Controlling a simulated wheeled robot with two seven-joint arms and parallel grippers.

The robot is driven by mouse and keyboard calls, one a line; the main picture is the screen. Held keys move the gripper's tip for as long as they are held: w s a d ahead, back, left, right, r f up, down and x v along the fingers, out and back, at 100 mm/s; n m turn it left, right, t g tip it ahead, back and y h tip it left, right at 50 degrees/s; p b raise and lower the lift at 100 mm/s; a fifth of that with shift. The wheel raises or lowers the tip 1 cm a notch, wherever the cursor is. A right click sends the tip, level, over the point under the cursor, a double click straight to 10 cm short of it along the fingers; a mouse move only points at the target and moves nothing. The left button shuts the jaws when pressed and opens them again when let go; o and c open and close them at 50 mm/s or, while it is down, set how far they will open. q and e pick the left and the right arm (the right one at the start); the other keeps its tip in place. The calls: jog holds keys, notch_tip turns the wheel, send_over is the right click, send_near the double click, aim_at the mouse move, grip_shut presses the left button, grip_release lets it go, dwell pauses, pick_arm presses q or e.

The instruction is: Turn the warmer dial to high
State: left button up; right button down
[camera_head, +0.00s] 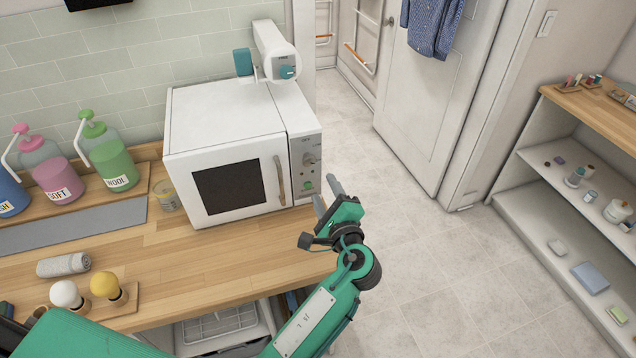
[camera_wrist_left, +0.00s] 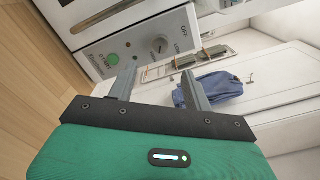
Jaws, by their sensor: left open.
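The white towel warmer (camera_head: 225,150) stands on the wooden counter, with a dark window and a control panel on its right side. Its grey dial (camera_head: 309,159) sits on that panel above a green button (camera_head: 307,185). In the left wrist view the dial (camera_wrist_left: 159,45) shows just beyond the fingertips, with the green button (camera_wrist_left: 112,59) to its left. The dial's setting is too small to read surely. My left gripper (camera_head: 326,196) is open and empty, in front of the panel and below the dial; the fingers (camera_wrist_left: 160,72) appear apart from the dial. My right gripper is out of view.
A handle (camera_head: 280,181) stands out from the warmer's door, left of the panel. A white device (camera_head: 274,52) sits at the warmer's back. Pump bottles (camera_head: 112,163) and a rolled towel (camera_head: 63,264) are on the counter's left. Open floor lies right of the counter.

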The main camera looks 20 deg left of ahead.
pick_arm(q)
jog(key=b+v, duration=0.1)
jog(key=v, duration=0.3)
jog(key=shift+s+d, duration=0.25)
jog(key=shift+s, duration=0.1)
jog(key=shift+f, duration=0.1)
